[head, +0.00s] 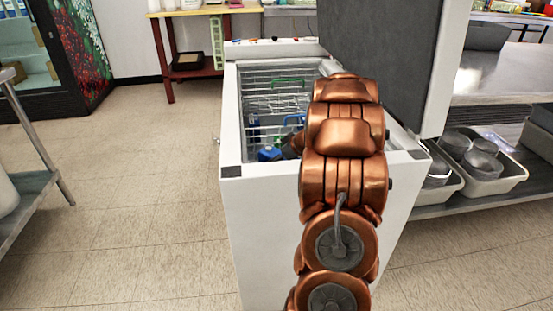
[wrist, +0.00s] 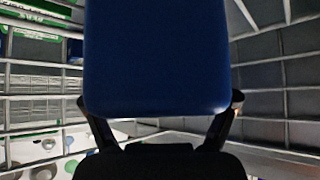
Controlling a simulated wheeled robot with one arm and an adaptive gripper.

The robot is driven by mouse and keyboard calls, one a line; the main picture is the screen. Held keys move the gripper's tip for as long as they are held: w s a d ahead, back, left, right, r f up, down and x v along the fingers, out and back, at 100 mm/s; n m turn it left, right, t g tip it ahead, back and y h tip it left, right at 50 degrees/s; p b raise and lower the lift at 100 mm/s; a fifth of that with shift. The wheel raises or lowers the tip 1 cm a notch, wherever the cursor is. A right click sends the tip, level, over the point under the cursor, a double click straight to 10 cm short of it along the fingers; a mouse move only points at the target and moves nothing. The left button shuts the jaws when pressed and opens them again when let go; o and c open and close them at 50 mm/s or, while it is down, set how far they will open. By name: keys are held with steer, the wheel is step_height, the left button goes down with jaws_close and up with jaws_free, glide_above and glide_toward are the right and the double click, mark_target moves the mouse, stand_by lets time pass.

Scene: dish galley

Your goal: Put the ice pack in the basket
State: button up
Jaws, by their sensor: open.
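The ice pack is a flat, dark blue slab (wrist: 157,55) that fills the middle of the wrist view. Its near end lies between the two fingers of my gripper (wrist: 160,99). The fingers are open, one at each side of it; whether they touch it is hard to tell. In the head view, a small blue item (head: 268,154) shows low inside the open white chest freezer (head: 260,225), beside my gripper, which my arm mostly hides. A wire basket (head: 285,98) with a green handle is inside the freezer, toward its far end.
The freezer's raised lid (head: 385,60) stands to the right of my arm. Wire walls surround my gripper in the wrist view. A steel shelf with grey tubs (head: 495,175) is at the right. The floor (head: 140,190) to the left is clear.

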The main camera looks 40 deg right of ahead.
steer(key=shift+s+r, duration=0.1)
steer(key=shift+r, duration=0.2)
steer(key=shift+p+v, duration=1)
steer(key=shift+v, duration=2.55)
